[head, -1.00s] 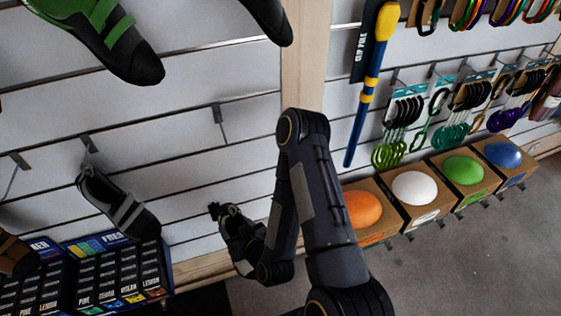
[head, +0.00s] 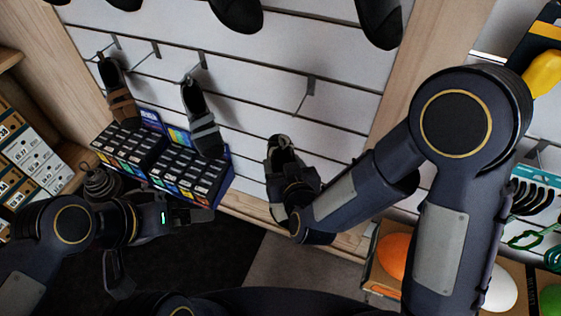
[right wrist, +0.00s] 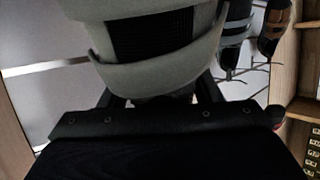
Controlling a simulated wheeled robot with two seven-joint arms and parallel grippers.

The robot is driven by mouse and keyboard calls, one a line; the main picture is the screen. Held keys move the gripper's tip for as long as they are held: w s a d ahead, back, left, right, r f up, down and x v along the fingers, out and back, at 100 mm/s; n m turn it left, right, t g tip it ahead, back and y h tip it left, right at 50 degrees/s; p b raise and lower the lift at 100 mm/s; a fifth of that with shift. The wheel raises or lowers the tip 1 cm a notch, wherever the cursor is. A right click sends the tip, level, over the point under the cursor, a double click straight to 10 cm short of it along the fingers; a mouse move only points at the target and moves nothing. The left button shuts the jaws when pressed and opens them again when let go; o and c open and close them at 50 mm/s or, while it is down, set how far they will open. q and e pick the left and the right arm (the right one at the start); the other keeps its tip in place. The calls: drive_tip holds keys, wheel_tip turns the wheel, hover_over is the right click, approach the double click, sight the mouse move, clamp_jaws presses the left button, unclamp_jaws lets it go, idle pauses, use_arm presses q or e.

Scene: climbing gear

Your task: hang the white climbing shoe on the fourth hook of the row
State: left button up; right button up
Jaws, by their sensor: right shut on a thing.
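The white climbing shoe (head: 279,153), pale grey-white with dark parts, is held toe up near the lower wall panel. My right gripper (head: 290,184) is shut on it, and the arm hides part of the shoe. In the right wrist view the shoe (right wrist: 155,60) fills the top middle, between the fingers. The row of hooks runs across the wall. The fourth hook from the left (head: 308,92) is bare, above and slightly right of the held shoe. My left gripper (head: 158,243) is at lower left, with its fingers apart and empty.
A brown-strapped shoe (head: 118,95) and a grey-strapped shoe (head: 203,125) hang further left, with a bare hook (head: 152,50) between them. Boxed goods (head: 185,170) stand below. More shoes (head: 240,12) hang above. A wooden post (head: 400,85) and boxed holds (head: 395,255) are at right.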

drive_tip(key=shift+s+a+r, duration=0.2)
drive_tip(key=shift+a+r, duration=0.15)
drive_tip(key=shift+w+d+f+p, duration=0.15)
drive_tip(key=shift+w+d, duration=0.15)
drive_tip(key=shift+w, duration=0.7)
drive_tip(key=shift+w+d+p, duration=0.2)
drive_tip(key=shift+w+d, duration=0.15)
drive_tip(key=shift+w, duration=0.65)
drive_tip(key=shift+w+d+f+p, duration=0.15)
drive_tip(key=shift+w+d, duration=0.15)
drive_tip(key=shift+w, duration=0.7)
drive_tip(key=w+d+f+b, duration=0.1)
drive_tip(key=w+d, duration=0.1)
drive_tip(key=w, duration=0.5)
drive_tip(key=shift+f, duration=0.15)
drive_tip(key=shift+d, duration=0.1)
drive_tip(key=o, duration=1.2)
drive_tip(key=shift+s, duration=0.15)
